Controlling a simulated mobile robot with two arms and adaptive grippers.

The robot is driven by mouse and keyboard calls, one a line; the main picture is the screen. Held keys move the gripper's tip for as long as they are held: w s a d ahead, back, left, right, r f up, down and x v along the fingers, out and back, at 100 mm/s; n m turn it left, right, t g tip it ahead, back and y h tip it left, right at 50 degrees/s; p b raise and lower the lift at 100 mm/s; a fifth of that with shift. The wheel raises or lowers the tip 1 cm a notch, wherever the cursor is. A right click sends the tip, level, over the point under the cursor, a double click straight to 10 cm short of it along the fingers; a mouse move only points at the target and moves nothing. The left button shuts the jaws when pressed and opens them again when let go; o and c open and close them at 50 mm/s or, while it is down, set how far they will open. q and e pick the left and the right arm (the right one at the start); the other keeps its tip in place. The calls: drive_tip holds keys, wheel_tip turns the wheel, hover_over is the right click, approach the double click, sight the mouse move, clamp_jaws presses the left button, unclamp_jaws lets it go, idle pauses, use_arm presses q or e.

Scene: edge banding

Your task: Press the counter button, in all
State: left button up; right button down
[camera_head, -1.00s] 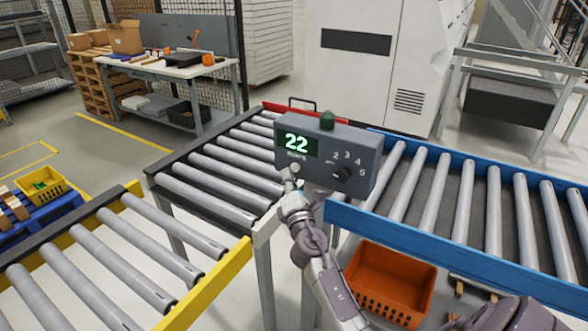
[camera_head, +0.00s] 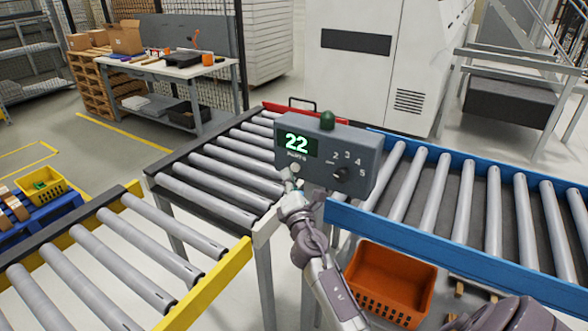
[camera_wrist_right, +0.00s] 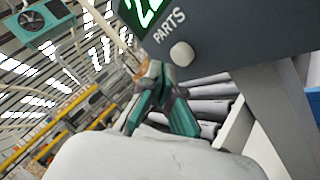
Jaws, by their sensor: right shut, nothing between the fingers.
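The grey counter box (camera_head: 357,150) stands over the roller conveyors with a green display (camera_head: 297,143) reading 22. The white round counter button (camera_head: 295,168) is below the display; in the right wrist view the button (camera_wrist_right: 182,54) sits under the word PARTS. My right gripper (camera_head: 292,184) is shut and empty, just below and in front of the button. In the right wrist view its closed fingertips (camera_wrist_right: 153,72) are a little left of and below the button, and a small gap seems to show between them. My left gripper is not in view.
A black knob (camera_head: 341,174) with numbers around it is right of the button, and a green dome (camera_head: 327,120) tops the box. Roller conveyors with yellow (camera_head: 213,286) and blue (camera_head: 440,242) rails flank it. An orange crate (camera_head: 390,280) is below.

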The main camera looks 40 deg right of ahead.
drive_tip(key=shift+d, duration=0.15)
drive_tip(key=shift+w+d, duration=0.15)
drive_tip(key=shift+d, duration=0.1)
drive_tip(key=shift+w+d, duration=0.2)
drive_tip(key=shift+d, duration=0.25)
idle(0.9)
drive_tip(key=shift+a, duration=0.1)
drive_tip(key=shift+s+a, duration=0.4)
drive_tip(key=shift+a, duration=0.35)
drive_tip(key=shift+s+a, duration=0.3)
drive_tip(key=shift+a, duration=0.45)
drive_tip(key=shift+s+a, duration=0.35)
drive_tip(key=shift+a, duration=0.45)
drive_tip(key=shift+s+a, duration=0.3)
drive_tip(key=shift+a, duration=0.45)
